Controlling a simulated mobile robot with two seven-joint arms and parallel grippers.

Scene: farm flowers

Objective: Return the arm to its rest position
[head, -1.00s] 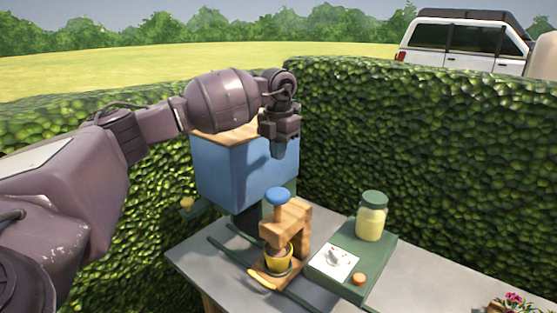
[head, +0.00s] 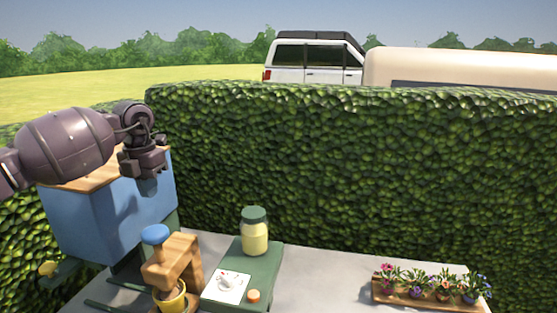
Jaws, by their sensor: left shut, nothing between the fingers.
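My left gripper (head: 149,187) hangs at the end of my left arm, which comes in from the left. It points down in front of the blue box (head: 105,220) with a wooden top. The gripper is shut and holds nothing. It is above the wooden stand with the blue knob (head: 155,235), apart from it. My right gripper is not in view.
A yellow pot (head: 172,298) sits at the wooden stand (head: 184,258). A green tray (head: 223,303) bears a yellow jar (head: 254,236), a white card (head: 226,287) and an orange piece (head: 253,296). Potted flowers stand in a wooden tray (head: 384,294) at right. Grey table (head: 320,280) between is clear. A hedge (head: 350,170) stands behind.

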